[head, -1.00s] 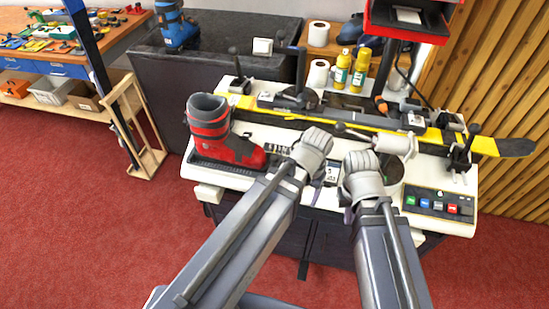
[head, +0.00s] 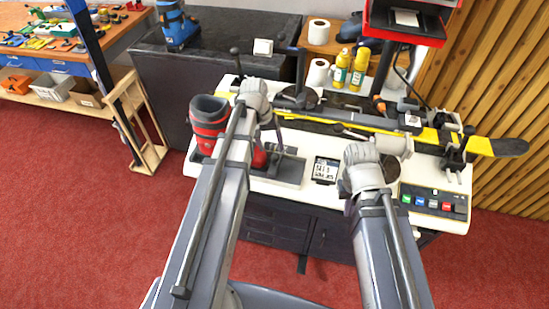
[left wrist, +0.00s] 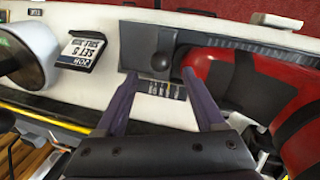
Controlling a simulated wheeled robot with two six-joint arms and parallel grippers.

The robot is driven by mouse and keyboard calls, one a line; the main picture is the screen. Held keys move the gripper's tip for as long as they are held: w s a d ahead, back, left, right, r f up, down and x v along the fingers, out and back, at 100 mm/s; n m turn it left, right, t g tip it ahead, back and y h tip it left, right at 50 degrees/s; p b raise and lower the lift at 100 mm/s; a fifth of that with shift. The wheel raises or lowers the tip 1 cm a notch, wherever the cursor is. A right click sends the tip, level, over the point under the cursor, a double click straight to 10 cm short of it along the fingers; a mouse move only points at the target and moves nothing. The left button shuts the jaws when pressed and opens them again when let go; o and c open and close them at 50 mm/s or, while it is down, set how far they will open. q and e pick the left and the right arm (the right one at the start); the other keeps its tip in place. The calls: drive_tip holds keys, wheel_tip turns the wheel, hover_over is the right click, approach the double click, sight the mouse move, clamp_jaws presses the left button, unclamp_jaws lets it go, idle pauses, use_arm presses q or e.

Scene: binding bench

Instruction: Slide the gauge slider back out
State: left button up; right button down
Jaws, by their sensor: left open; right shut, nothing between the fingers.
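The gauge slider appears in the left wrist view as a dark round knob (left wrist: 161,62) on a grey plate (left wrist: 136,40), with a small printed scale (left wrist: 166,90) beside it. My left gripper (left wrist: 160,76) is open, its two fingers apart on either side of the knob's near side; I cannot tell whether they touch it. In the head view, my left gripper (head: 272,138) is beside the red and black boot (head: 208,115) and partly hides it. The boot also shows in the left wrist view (left wrist: 250,82). My right gripper (head: 352,152) is shut and empty, its fingertips mostly hidden.
A small printed card (head: 326,170) lies on the white bench between my arms. A yellow and black ski (head: 485,146) is clamped along the back. A row of coloured buttons (head: 433,202) is at the right. Two yellow bottles (head: 358,68) stand behind.

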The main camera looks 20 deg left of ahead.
sight(274, 154)
use_arm(q)
drive_tip(key=f+b, duration=0.2)
drive_tip(key=d+f+b, duration=0.1)
drive_tip(key=f+b, duration=0.3)
drive_tip(key=f, duration=0.1)
drive_tip(key=shift+w+d, duration=0.15)
drive_tip(key=shift+w, duration=0.05)
drive_tip(key=shift+r, duration=0.1)
clamp_jaws()
idle(0.3)
drive_tip(key=shift+d, duration=0.1)
idle(0.8)
